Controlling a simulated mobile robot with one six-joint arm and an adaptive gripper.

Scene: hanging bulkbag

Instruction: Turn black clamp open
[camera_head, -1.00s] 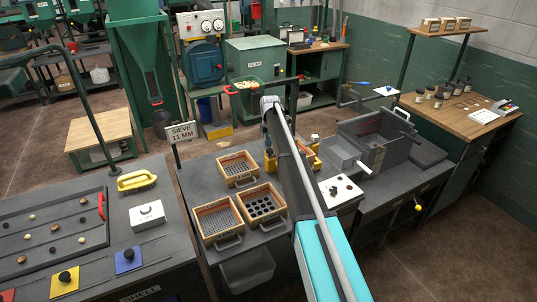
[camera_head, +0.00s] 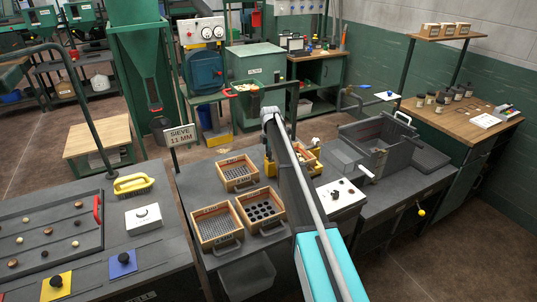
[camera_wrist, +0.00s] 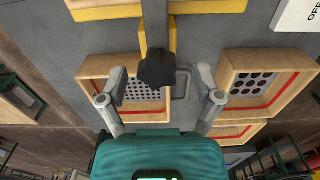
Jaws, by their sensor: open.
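The black clamp (camera_wrist: 157,68) is a dark lobed knob on a grey bar, in the upper middle of the wrist view. My gripper (camera_wrist: 162,99) is open, with one grey finger to the left and one to the right of the knob. The knob lies between the fingers, slightly beyond their tips in the picture, and neither finger touches it. Yellow frame parts (camera_wrist: 180,40) lie behind it. In the head view, my arm hides the gripper and clamp; parts of the yellow frame (camera_head: 270,164) show beside the arm.
Wooden sieve trays (camera_head: 238,172) sit on the grey bench left of my arm. A white control box (camera_head: 340,194) and a grey basin (camera_head: 385,150) stand to the right. A wooden tray with round holes (camera_wrist: 232,62) lies right of the clamp in the wrist view.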

